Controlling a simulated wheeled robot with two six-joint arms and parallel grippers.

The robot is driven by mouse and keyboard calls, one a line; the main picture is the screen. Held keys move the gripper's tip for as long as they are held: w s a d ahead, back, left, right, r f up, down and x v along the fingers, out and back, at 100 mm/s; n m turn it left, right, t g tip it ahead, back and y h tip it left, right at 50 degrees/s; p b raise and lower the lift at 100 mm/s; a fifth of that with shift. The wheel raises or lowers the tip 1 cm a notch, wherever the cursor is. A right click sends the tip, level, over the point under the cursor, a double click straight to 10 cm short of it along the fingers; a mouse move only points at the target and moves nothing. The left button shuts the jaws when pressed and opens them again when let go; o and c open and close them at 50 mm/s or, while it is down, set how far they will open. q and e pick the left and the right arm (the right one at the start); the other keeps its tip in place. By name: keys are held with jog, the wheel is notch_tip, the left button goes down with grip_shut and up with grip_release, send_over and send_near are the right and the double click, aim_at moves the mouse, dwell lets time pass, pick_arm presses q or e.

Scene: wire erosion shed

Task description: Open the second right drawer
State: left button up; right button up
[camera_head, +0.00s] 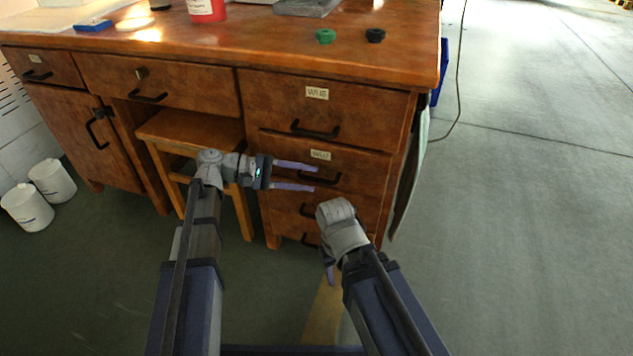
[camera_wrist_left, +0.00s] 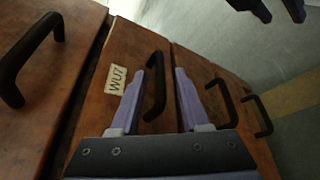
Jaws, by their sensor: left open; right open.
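The wooden desk's right stack holds several drawers. The second right drawer (camera_head: 280,150) is closed, with a small label and a black bar handle (camera_head: 328,179). In the left wrist view the drawer (camera_wrist_left: 125,60) has a label reading WU7, and its handle (camera_wrist_left: 156,88) appears between my fingers. My left gripper (camera_head: 315,178) is open at this drawer's front, fingers pointing right; it also shows in the left wrist view (camera_wrist_left: 160,80). I cannot tell whether the fingers touch the handle. My right gripper (camera_head: 329,272) is lower, before the bottom drawers, mostly hidden by its wrist.
The closed top right drawer (camera_head: 370,110) has its handle (camera_head: 315,130) just above. A wooden stool (camera_head: 185,128) stands in the kneehole, beside my left arm. Two white buckets (camera_head: 52,180) stand at the left. The floor right of the desk is largely clear.

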aim_at(311, 179)
pick_arm(q)
jog(key=shift+x, duration=1.6)
grip_shut()
